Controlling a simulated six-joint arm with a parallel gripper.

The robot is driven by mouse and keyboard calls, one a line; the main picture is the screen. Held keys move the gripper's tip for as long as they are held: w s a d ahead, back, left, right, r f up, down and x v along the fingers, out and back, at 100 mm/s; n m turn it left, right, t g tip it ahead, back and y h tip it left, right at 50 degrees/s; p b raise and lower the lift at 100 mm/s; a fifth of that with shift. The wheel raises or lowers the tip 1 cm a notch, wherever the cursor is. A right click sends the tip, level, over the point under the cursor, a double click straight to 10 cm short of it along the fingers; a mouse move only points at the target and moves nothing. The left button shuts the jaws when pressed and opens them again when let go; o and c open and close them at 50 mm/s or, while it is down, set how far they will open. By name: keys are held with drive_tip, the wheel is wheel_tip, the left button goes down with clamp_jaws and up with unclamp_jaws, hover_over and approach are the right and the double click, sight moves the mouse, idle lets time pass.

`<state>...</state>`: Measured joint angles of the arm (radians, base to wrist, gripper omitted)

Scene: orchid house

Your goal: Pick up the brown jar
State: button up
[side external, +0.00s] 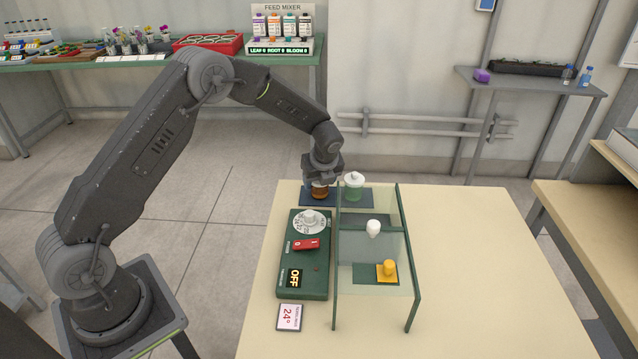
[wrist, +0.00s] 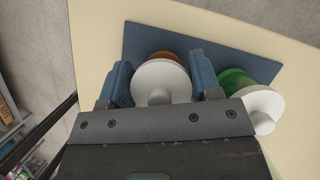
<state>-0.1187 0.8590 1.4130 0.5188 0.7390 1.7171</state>
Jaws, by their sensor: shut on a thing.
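The brown jar (side external: 320,191) stands at the back left of the table, on a dark blue mat (side external: 305,196). My gripper (side external: 321,178) is over it from above, with its fingers on either side. In the wrist view the jar's white lid (wrist: 161,83) with a round knob sits between my two blue fingers, and a strip of the brown body (wrist: 166,56) shows beyond it. My gripper (wrist: 163,84) is shut on the jar. In the side view my gripper hides the jar's top. I cannot tell whether the jar's base touches the mat.
A green jar with a white lid (side external: 354,187) stands close on the right, also in the wrist view (wrist: 236,78). A clear-walled enclosure (side external: 372,262) with a yellow object (side external: 388,268) and a white knob (side external: 373,229) stands in front. A green control box (side external: 304,256) lies left. The table's right side is clear.

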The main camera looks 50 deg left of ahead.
drive_tip(key=shift+r, duration=0.55)
wheel_tip(320, 180, up, 3)
drive_tip(key=shift+r, duration=0.1)
drive_tip(key=s+a+r, duration=0.6)
drive_tip(key=s+a, duration=0.1)
drive_tip(key=a, duration=0.2)
wheel_tip(320, 180, up, 7)
drive_tip(key=w+d+n+g+h, duration=0.2)
drive_tip(key=d+n+h, duration=0.2)
drive_tip(key=d+n, duration=1.2)
drive_tip(key=w+d+n+g+h, duration=0.2)
drive_tip(key=d+n+h, duration=0.2)
drive_tip(key=d+n, duration=1.2)
drive_tip(key=a+f+n, duration=0.1)
drive_tip(key=f, duration=0.2)
drive_tip(key=f+n, duration=0.1)
drive_tip(key=f, duration=0.3)
drive_tip(key=a+f+n, duration=0.1)
drive_tip(key=f+n, duration=0.1)
drive_tip(key=f, duration=0.2)
drive_tip(key=shift+s+a+f+t, duration=0.15)
drive_tip(key=shift+s+a+t, duration=0.05)
drive_tip(key=shift+a+t, duration=0.1)
drive_tip(key=shift+f, duration=2.25)
